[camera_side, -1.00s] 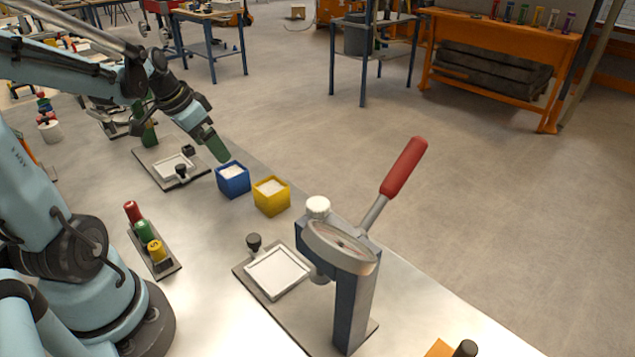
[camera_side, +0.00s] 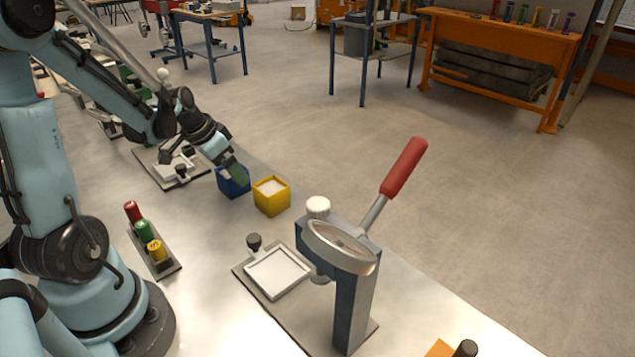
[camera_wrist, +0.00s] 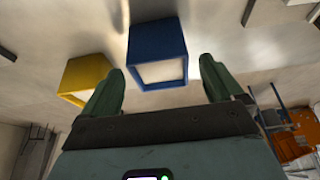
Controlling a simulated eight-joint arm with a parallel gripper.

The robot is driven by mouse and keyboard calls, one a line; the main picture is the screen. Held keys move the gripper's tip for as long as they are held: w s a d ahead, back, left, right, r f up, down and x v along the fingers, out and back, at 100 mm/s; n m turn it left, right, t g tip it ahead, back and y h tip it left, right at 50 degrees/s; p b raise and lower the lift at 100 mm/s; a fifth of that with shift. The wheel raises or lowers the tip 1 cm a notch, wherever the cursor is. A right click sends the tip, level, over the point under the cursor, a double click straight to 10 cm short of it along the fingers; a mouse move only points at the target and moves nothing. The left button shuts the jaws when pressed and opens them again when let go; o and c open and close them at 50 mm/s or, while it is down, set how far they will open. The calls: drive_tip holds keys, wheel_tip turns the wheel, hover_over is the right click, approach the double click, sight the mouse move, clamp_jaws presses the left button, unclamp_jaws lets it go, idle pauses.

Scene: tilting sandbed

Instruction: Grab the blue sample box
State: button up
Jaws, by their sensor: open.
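The blue sample box (camera_side: 232,187) stands on the table, an open cube with white contents. In the side view my gripper (camera_side: 238,174) is at the box and hides part of its top. In the wrist view the blue box (camera_wrist: 156,42) lies beyond and between the two green fingers of my gripper (camera_wrist: 164,80), with its pale inside facing the camera. The fingers are apart and nothing is held. I cannot tell whether a finger touches the box.
A yellow box (camera_side: 272,196) stands close to the right of the blue one. A press with a red lever (camera_side: 403,167) stands nearer the front. A rack with red, green and yellow cylinders (camera_side: 152,240) lies left. A plate with a white tray (camera_side: 170,167) is behind.

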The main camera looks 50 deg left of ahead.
drive_tip(key=shift+x, duration=1.75)
drive_tip(key=shift+w, duration=0.1)
drive_tip(key=c, duration=1.2)
